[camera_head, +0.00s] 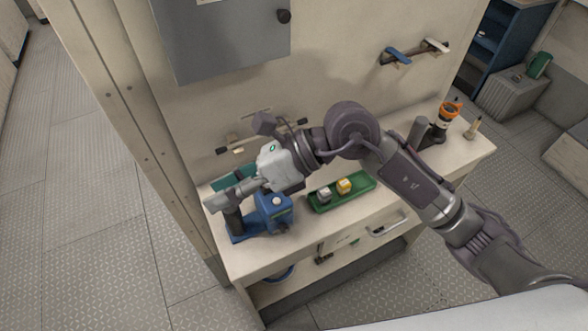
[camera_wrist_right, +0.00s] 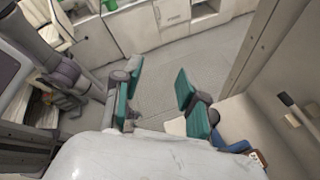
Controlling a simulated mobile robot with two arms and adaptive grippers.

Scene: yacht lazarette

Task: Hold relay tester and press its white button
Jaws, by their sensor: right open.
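The blue relay tester (camera_head: 273,213) stands at the left end of the bench, with a white button (camera_head: 277,201) on its top. My right gripper (camera_head: 231,187) is open and empty, held over the left end of the bench just above and behind the tester. Its teal-padded fingers are wide apart in the wrist view (camera_wrist_right: 160,98), with nothing between them. A blue part, likely the tester, shows past the right finger in the wrist view (camera_wrist_right: 236,147). My left gripper cannot be made out.
A green tray (camera_head: 322,207) with a grey and a yellow block lies right of the tester. An orange-ringed device (camera_head: 447,110) and a small pale bottle (camera_head: 472,129) stand at the bench's right end. A grey wall cabinet (camera_head: 225,40) hangs above. The front bench strip is clear.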

